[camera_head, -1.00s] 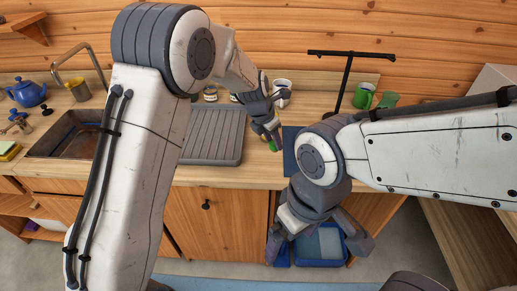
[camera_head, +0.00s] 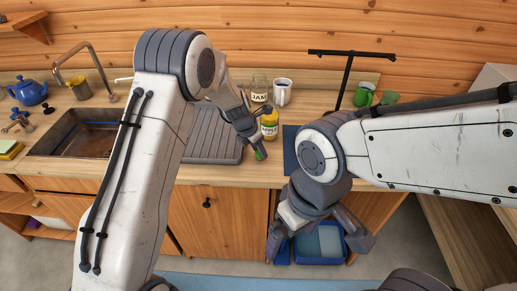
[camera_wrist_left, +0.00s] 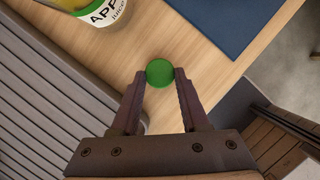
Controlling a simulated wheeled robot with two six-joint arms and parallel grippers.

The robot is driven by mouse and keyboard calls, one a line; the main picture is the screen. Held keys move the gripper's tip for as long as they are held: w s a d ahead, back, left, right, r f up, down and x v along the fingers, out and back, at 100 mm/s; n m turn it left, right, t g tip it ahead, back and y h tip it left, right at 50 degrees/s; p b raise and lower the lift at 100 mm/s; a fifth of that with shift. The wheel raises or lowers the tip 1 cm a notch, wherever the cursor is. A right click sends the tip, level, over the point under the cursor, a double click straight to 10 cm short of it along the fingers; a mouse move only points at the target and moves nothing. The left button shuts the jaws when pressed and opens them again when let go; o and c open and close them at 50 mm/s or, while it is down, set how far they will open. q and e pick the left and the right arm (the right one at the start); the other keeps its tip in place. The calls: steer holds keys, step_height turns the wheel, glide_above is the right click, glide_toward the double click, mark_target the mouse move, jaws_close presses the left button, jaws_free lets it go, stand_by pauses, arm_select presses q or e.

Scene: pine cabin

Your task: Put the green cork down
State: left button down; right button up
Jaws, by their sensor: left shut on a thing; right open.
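The green cork (camera_wrist_left: 160,73) is a small round green piece between the fingertips of my left gripper (camera_wrist_left: 160,83). In the head view the cork (camera_head: 259,155) shows at the tips of my left gripper (camera_head: 256,150), over the front part of the wooden counter, just right of the grey ridged drainboard. Whether it touches the counter, I cannot tell. My right gripper (camera_head: 318,245) is open and empty, low in front of the cabinet, with its fingers pointing down.
An apple juice bottle (camera_head: 269,124) stands close behind my left gripper; its label also shows in the wrist view (camera_wrist_left: 104,12). A jam jar (camera_head: 260,88) and a white mug (camera_head: 282,92) stand behind it. A dark blue mat (camera_head: 291,150) lies to the right. Bare counter (camera_wrist_left: 215,75) surrounds the cork.

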arm_select(q)
steer(key=shift+c, duration=2)
jaws_free()
steer(key=shift+f, duration=0.1)
steer(key=b+v, duration=0.1)
steer(key=v, duration=1.1)
steer(key=s+d+r+m+g, duration=0.1)
steer(key=s+d+r+m, duration=0.2)
steer(key=s+m, duration=0.5)
steer(key=s+d+r+m+g, duration=0.1)
steer(key=s+d+r+m, duration=0.1)
steer(key=s+m, duration=0.65)
steer(key=s+a+m+y, duration=0.1)
steer(key=s+a+m, duration=0.1)
steer(key=s+m, duration=0.6)
steer(key=s+a+m+y, duration=0.1)
steer(key=s+m, duration=0.8)
steer(key=s, duration=0.1)
steer(key=shift+a+f+g, duration=0.2)
steer(key=shift+a+g, duration=0.15)
steer(key=shift+g, duration=0.05)
steer(key=shift+m, duration=0.25)
